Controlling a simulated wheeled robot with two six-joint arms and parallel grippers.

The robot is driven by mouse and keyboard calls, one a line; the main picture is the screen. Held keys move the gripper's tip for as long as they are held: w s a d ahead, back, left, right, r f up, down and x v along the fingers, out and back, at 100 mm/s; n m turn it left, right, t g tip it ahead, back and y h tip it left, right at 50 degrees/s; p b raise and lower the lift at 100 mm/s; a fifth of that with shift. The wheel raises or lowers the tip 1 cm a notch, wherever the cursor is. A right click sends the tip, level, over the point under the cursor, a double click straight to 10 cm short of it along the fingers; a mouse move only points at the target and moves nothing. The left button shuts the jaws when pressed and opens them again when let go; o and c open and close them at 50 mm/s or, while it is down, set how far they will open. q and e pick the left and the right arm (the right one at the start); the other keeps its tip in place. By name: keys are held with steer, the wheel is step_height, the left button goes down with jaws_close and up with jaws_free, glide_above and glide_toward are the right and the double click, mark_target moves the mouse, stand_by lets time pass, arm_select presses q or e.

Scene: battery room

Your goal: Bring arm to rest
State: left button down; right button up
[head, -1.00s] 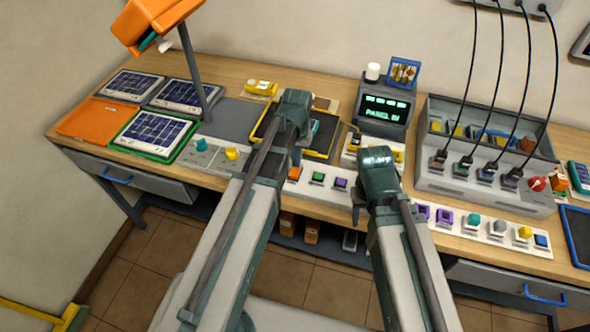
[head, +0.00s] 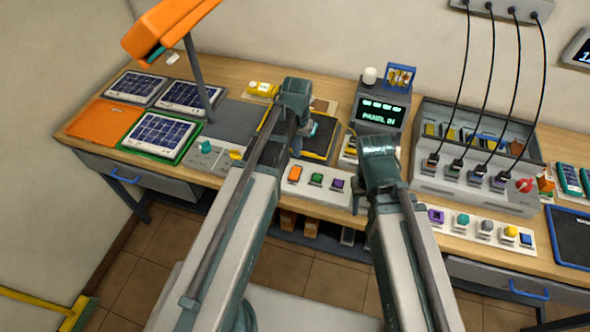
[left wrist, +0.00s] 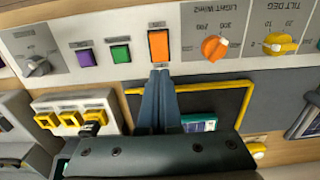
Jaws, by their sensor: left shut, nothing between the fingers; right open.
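My left arm reaches over the bench in the head view, with its gripper (head: 297,148) pointing down, partly hidden by the wrist. In the left wrist view the left gripper (left wrist: 163,74) is shut and empty. Its tips are just below the orange button (left wrist: 158,46) on the light panel; I cannot tell whether they touch it. My right arm is bent over the front strip in the head view. Its gripper (head: 356,198) hangs down, open, mostly hidden by the wrist.
A yellow-edged dark tray (head: 322,145) lies beside the left gripper. Panels with knobs and buttons (left wrist: 120,54) line the front edge. A screen unit (head: 380,113) and a box with cables (head: 470,185) stand behind. A lamp (head: 165,25) overhangs solar panels (head: 160,135) at left.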

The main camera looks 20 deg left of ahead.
arm_select(q)
steer(key=s+d+m+y, duration=0.1)
steer(key=s+d+m, duration=0.2)
steer(key=s+d, duration=0.7)
steer(key=s, duration=0.4)
steer(key=shift+s+d, duration=0.15)
steer(key=shift+d, duration=0.1)
